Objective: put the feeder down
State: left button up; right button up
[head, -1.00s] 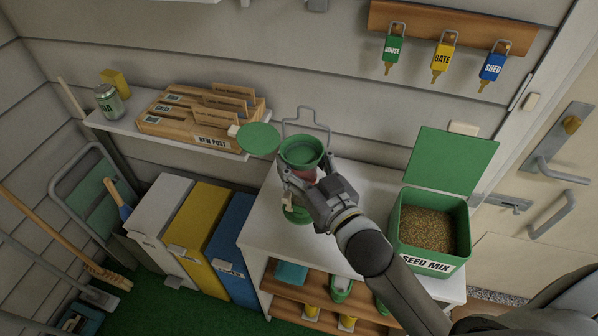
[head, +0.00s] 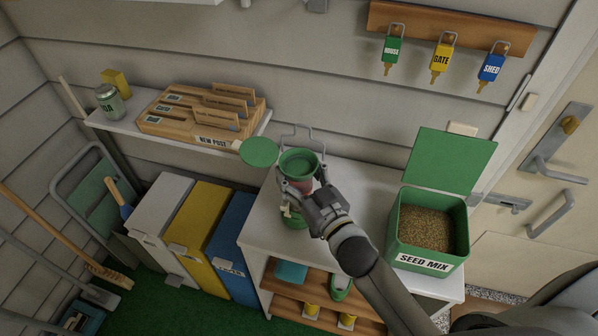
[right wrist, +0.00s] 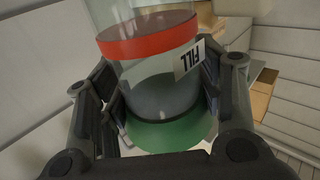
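The feeder (head: 299,163) is a clear tube with a green top cup, a red band, a wire hanger and a green base. Its round green lid (head: 259,152) is swung open to the left. My right gripper (head: 301,182) is shut around the tube, and the feeder looks upright over the left part of the white bench (head: 356,193). I cannot tell whether its base touches the bench top. In the right wrist view the feeder tube (right wrist: 160,85) stands between both fingers, with the red band and a white label above the green base. My left gripper is out of view.
An open green seed mix bin (head: 398,235) stands on the bench at the right. A wall shelf (head: 125,126) with a wooden post box (head: 180,122) and a can is behind to the left. White, yellow and blue bins (head: 233,245) stand left of the bench.

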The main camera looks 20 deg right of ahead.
jog(key=o, duration=0.4)
jog(key=shift+r, duration=0.1)
jog(key=s+d+b, duration=0.2)
jog(key=s+b, duration=0.1)
jog(key=s, duration=0.9)
jog(key=shift+d, duration=0.15)
dwell(0.3)
